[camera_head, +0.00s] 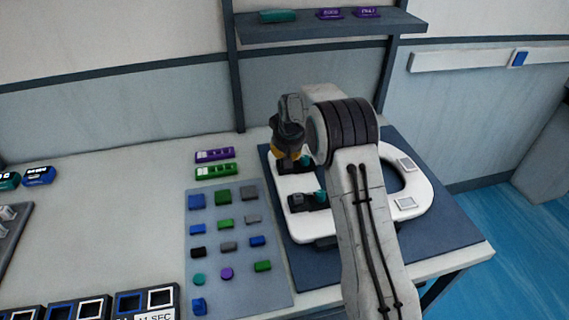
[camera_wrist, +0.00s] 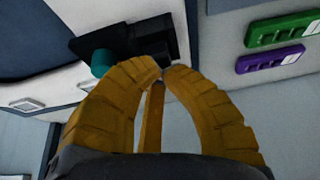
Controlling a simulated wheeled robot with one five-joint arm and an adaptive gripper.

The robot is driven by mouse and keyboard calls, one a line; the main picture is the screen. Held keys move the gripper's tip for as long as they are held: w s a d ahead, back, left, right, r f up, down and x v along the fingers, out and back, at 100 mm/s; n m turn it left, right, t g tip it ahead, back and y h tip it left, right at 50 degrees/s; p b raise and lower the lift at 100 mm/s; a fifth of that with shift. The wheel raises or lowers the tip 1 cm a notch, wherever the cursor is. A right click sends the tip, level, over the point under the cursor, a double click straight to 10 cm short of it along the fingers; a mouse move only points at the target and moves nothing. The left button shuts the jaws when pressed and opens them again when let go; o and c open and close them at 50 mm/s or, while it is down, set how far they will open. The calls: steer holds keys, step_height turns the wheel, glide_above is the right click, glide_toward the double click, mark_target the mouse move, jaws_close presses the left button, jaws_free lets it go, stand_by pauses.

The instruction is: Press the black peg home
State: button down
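A white toilet seat (camera_head: 421,190) lies on a dark blue mat (camera_head: 446,236). Two dark hinge fittings sit at its left end: a front one (camera_head: 306,201) and a back one (camera_head: 296,168), each with a teal part. My gripper (camera_head: 292,160) is over the back fitting, pointing down. In the wrist view its yellow fingers (camera_wrist: 163,72) meet at the tips, shut, with nothing clearly between them. The tips are at the edge of the black fitting (camera_wrist: 150,38), beside a teal cylinder (camera_wrist: 102,62). I cannot tell a black peg apart from the black fitting; contact is unclear.
A grey-blue board (camera_head: 238,281) with several coloured blocks lies left of the mat. Purple (camera_head: 214,155) and green (camera_head: 216,171) strips lie behind it. Black trays (camera_head: 90,308) are at the front left. A shelf (camera_head: 330,27) hangs above. Bare table lies left of the board.

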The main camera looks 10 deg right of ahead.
steer(key=shift+f+b, duration=0.45)
steer(key=shift+f, duration=0.2)
steer(key=shift+r, duration=0.15)
stand_by(0.5)
steer(key=shift+r+p, duration=2.85)
steer(key=shift+r, duration=1.15)
